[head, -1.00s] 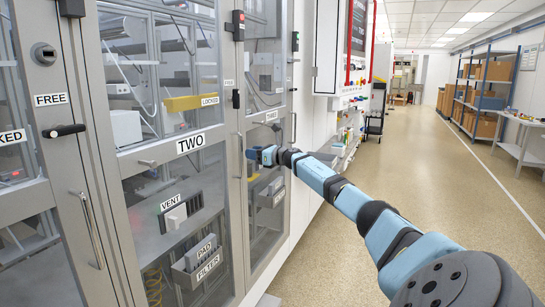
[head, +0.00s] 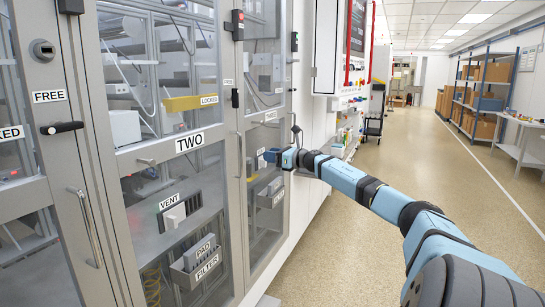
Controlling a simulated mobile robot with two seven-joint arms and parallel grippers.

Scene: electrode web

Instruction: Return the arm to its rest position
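My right arm (head: 350,182) reaches in from the lower right across the aisle toward the cabinet front. My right gripper (head: 268,157) is small and dark at the arm's far end, in front of the glazed door at the right of the cabinet row. Whether its fingers are open or shut is too small to tell, and I see nothing clearly held. I cannot tell whether it touches the door. My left gripper is not in view.
The glazed door labelled TWO (head: 190,143) and the FREE door (head: 48,96) stand at left with vertical handles (head: 84,228). A wall box with red pipes (head: 348,60) projects beyond. A blue shelf (head: 488,95) and a white table (head: 522,145) stand right. The aisle floor (head: 440,180) is clear.

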